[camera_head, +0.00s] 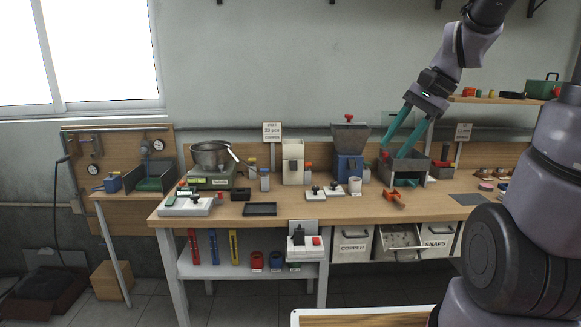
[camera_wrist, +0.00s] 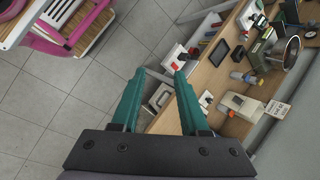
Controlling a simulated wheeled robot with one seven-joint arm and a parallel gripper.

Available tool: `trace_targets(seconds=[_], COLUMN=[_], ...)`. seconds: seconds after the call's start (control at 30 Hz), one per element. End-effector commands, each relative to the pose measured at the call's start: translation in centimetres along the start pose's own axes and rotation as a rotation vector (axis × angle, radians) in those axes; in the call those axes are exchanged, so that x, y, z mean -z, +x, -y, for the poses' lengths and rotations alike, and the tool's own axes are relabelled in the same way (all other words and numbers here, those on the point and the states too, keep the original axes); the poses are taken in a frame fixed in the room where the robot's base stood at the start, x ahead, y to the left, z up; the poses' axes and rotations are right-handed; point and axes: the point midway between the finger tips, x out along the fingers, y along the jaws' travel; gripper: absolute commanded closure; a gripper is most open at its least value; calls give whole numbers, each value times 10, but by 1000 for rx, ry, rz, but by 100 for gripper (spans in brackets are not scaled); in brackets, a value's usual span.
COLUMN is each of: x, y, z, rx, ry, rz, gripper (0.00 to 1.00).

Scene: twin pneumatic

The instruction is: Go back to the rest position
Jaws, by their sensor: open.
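My gripper (camera_head: 404,128) has two long teal fingers and is open, with nothing between them. In the head view it hangs from my raised arm at the upper right, pointing down and left. Its fingertips are in front of the back of the wooden workbench (camera_head: 290,207), by a grey open box (camera_head: 404,168). In the wrist view my gripper (camera_wrist: 158,88) is spread wide, with tiled floor and the bench edge behind its fingers.
The bench holds a metal pot (camera_head: 211,155), a blue grinder-like machine (camera_head: 350,150) and a cream dispenser (camera_head: 293,162). A drawer (camera_head: 402,240) stands open below. A pink-framed cart (camera_wrist: 75,30) shows in the wrist view. A shelf (camera_head: 500,100) is right of my arm.

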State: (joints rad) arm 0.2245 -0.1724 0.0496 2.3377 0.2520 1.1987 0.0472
Motion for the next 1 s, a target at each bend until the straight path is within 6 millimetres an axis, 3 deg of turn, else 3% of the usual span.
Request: trace_targets(seconds=[0.2,0.5,1.0], x=[-37,-64,-67], y=[-43,-84,-89], z=[-15,-32,-34], rx=[16,54,59], ry=[-314,-594,-632], rz=[-264,-520,-558], gripper=[56,56,56])
